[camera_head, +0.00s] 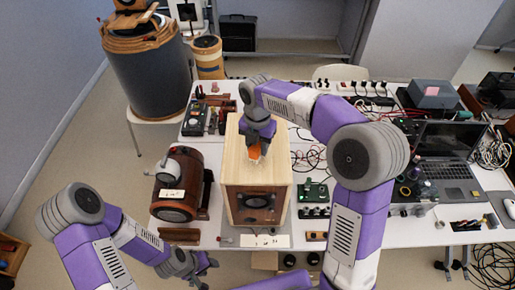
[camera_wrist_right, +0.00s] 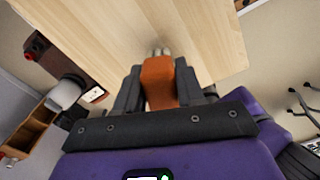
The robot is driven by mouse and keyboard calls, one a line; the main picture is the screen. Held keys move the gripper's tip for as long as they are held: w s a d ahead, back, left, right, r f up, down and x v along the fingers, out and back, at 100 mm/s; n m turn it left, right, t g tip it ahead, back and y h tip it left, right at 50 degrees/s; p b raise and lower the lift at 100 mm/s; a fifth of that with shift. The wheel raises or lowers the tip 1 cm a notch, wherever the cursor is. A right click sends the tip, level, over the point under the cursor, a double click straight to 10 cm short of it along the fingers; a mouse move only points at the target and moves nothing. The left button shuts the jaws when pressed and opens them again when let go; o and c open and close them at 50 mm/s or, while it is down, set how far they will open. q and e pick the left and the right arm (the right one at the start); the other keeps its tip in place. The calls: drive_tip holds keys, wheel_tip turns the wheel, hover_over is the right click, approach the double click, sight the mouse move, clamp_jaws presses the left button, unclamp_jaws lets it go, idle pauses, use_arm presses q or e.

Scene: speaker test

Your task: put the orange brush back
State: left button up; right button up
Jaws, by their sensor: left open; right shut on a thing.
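The orange brush (camera_head: 254,151) is between the fingers of my right gripper (camera_head: 257,142), above the top of the light wooden speaker box. In the right wrist view the brush (camera_wrist_right: 158,84) fills the gap between the dark fingers of the right gripper (camera_wrist_right: 157,88), which is shut on it. The brush's far tip points over the pale wooden top. I cannot tell whether the brush touches the wood. My left gripper (camera_head: 199,268) is open and empty, low at the front edge of the table, left of the speaker box.
The wooden speaker box (camera_head: 275,172) stands on a grey mat on the white table. A brown barrel-shaped device (camera_head: 179,184) stands to its left. A small green circuit board (camera_head: 314,192) lies to its right. A laptop (camera_head: 447,167) and cables crowd the right side.

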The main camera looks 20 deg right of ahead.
drive_tip(key=shift+f, duration=0.75)
drive_tip(key=shift+f, duration=0.15)
drive_tip(key=o, duration=1)
wheel_tip(320, 180, up, 12)
drive_tip(key=shift+r+p, duration=0.2)
drive_tip(key=shift+p, duration=0.5)
